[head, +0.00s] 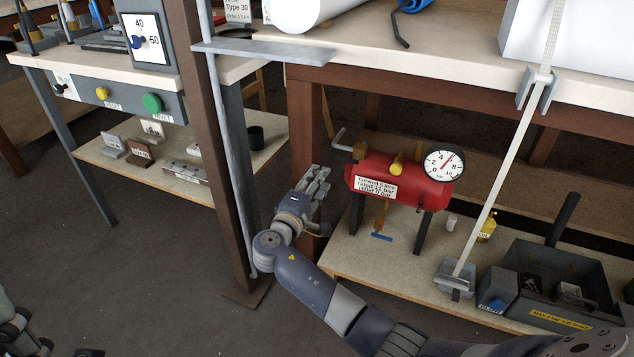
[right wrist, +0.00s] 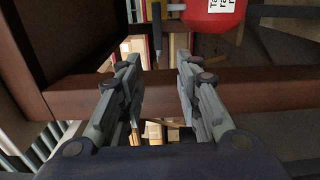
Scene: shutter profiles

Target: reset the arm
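My right arm (head: 312,285) reaches in from the lower right in the head view. My right gripper (head: 318,180) is held in front of the brown table leg, left of the red air tank. In the right wrist view its two fingers (right wrist: 158,95) stand apart with nothing between them, and a brown beam (right wrist: 270,102) passes behind them. At the lower left edge of the head view a grey jointed part (head: 14,325) shows, perhaps of my left arm; the left gripper cannot be made out clearly.
The red tank (head: 402,182) with a gauge (head: 444,163) stands on the lower shelf. A grey tool box (head: 550,285) is at right. A brown post (head: 205,130) and a grey metal bar (head: 232,165) stand left of the gripper. A panel with buttons (head: 125,98) is on the left bench.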

